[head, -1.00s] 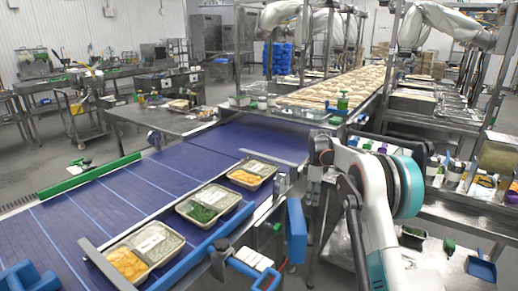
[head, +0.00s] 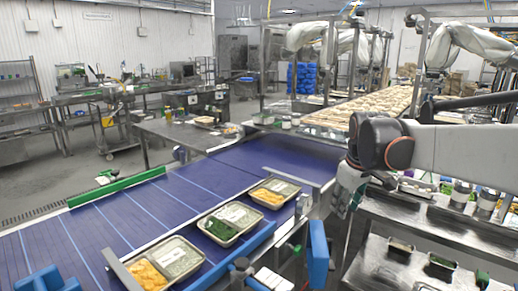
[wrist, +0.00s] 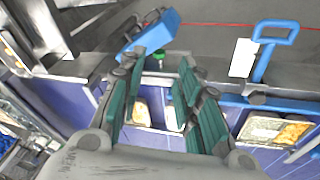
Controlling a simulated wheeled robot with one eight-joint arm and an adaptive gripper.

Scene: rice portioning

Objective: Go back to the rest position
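My gripper (head: 345,190) hangs from the arm in the head view, at the near side of the blue conveyor and right of the trays. In the wrist view my gripper (wrist: 165,72) is open, its teal-padded fingers apart with no object between them. On the belt lie a near tray (head: 170,262) with orange and pale food, a middle tray (head: 230,222) with green food, and a far tray (head: 274,192) with orange food. In the wrist view, parts of trays show beyond the fingers, with one tray (wrist: 265,128) at the right. The gripper touches none of them.
The blue conveyor (head: 100,228) runs diagonally across the left. A steel shelf (head: 425,215) with containers stands at the right, below my arm. A blue upright part (head: 318,255) stands beside the belt edge. Open floor (head: 60,185) lies at the far left.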

